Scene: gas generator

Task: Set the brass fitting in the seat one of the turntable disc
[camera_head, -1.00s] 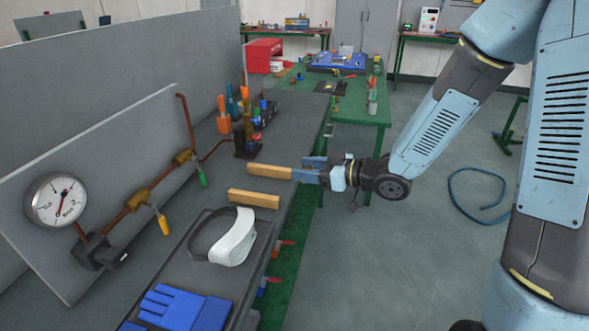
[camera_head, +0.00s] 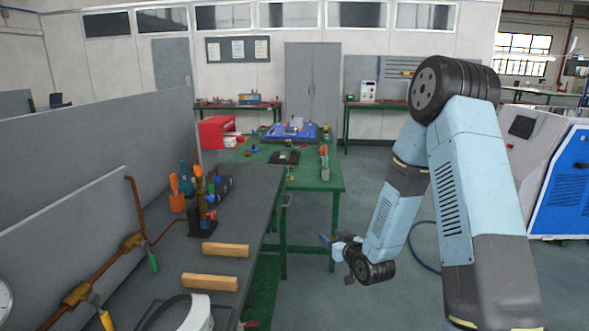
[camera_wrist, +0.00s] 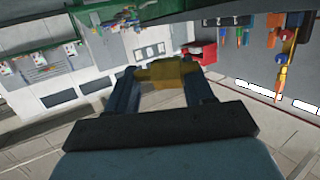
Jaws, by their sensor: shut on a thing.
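My gripper (camera_head: 328,241) hangs in the air to the right of the grey bench, over the floor gap, and is small in the head view. In the wrist view my gripper (camera_wrist: 163,76) has its two fingers shut on the yellow brass fitting (camera_wrist: 166,73), which spans between the fingertips, clear of any surface. The fitting is too small to make out in the head view. I cannot pick out the turntable disc or its seat one for certain in either view.
Two wooden blocks (camera_head: 225,249) lie on the grey bench (camera_head: 253,190), with a rack of coloured-handled tools (camera_head: 202,218) behind them. A green table (camera_head: 318,178) with a blue tray (camera_head: 305,131) and a red box (camera_head: 217,130) stands farther back. Open floor lies right.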

